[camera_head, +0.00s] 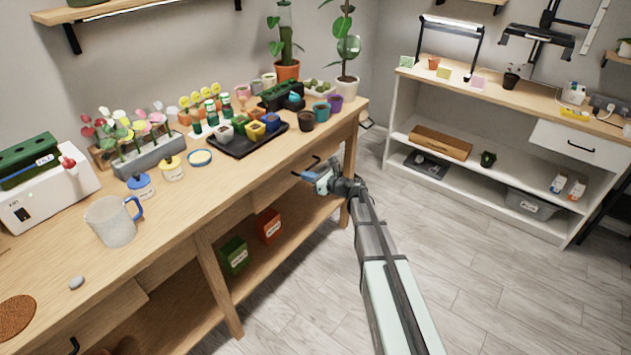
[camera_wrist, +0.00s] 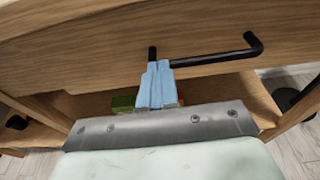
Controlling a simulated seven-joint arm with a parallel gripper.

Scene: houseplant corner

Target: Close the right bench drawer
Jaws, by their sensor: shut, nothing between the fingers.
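The right bench drawer (camera_head: 262,194) is a light wood front under the right part of the long bench top. Its black bar handle (camera_wrist: 215,58) crosses the upper middle of the wrist view. I cannot clearly make out a gap showing how far the drawer stands out. My gripper (camera_head: 303,175) is at the drawer front by the handle. Its pale blue fingers (camera_wrist: 157,74) are together and empty. In the wrist view they overlap the handle near its left end and hide part of it; I cannot tell whether they touch it.
The bench top (camera_head: 60,255) carries a mug (camera_head: 112,221), a black tray (camera_head: 240,146) of small pots and tall plants. A green box (camera_head: 233,256) and an orange box (camera_head: 268,226) stand on the shelf below. A white bench (camera_head: 480,190) stands at right; the floor (camera_head: 470,265) between is clear.

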